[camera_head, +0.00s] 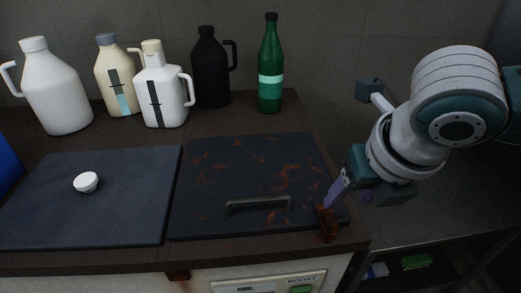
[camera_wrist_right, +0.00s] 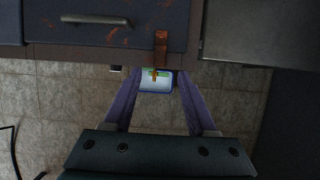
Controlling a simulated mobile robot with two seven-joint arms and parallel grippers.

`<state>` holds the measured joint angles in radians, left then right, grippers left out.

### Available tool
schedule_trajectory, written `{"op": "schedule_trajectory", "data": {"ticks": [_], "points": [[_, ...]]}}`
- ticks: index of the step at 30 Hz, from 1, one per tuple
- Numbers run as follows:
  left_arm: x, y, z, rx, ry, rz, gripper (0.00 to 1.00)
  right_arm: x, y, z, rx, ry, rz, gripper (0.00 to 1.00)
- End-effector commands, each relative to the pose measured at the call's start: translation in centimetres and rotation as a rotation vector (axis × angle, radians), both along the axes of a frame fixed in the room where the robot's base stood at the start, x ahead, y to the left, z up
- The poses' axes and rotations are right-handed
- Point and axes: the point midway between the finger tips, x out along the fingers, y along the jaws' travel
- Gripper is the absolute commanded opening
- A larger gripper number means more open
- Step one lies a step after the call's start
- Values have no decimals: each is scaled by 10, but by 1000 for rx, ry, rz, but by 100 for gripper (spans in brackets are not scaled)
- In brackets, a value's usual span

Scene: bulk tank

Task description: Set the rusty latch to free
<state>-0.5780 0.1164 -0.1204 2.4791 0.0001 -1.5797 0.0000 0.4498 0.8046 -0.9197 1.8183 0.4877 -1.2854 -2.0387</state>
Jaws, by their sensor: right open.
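The rusty latch (camera_head: 328,224) is an orange-brown bar at the front right corner of the dark, rust-spotted lid (camera_head: 215,178). In the right wrist view the latch (camera_wrist_right: 161,48) points down over the lid's edge, with a narrow tip below. My right gripper (camera_head: 329,203) reaches in from the right with purple fingers close to the latch; touching or apart is unclear. In the wrist view its fingers (camera_wrist_right: 156,78) are spread, with the latch's lower end near the gap between them. No left gripper shows.
A grey bar handle (camera_head: 258,204) stands on the rusty lid. A plain lid (camera_head: 125,210) with a white cap (camera_head: 86,182) lies to the left. Several jugs and a green bottle (camera_head: 270,70) stand behind. A control panel (camera_head: 270,284) is on the tank's front. A green brush (camera_head: 416,262) sits low right.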

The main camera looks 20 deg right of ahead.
Motion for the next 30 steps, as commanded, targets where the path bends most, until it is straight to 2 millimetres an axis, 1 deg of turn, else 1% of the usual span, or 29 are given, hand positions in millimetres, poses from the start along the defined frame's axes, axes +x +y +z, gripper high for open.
{"op": "schedule_trajectory", "data": {"ticks": [5, 9, 15, 18, 21, 29, 30], "points": [[0, -1, -9, -3, 0, 2, 50, 7, -2, -21, -4, 3, 5, 57], [-1, -1, -20, -3, 1, 2, 50, 17, -5, -48, -4, 3, 3, 57], [-1, 0, -33, -1, 1, 2, 50, 31, -8, -78, -3, 2, 3, 57], [-1, 0, -37, 1, 1, 0, 50, 35, -8, -86, -1, 0, 4, 57], [-1, 1, -38, 4, 1, -2, 50, 36, -9, -90, -4, 1, 5, 57], [-1, 2, -38, 8, 2, -5, 50, 37, -9, -90, -3, 1, 5, 57], [-1, 2, -38, 8, 2, -5, 50, 37, -9, -90, -3, 1, 5, 54]]}}
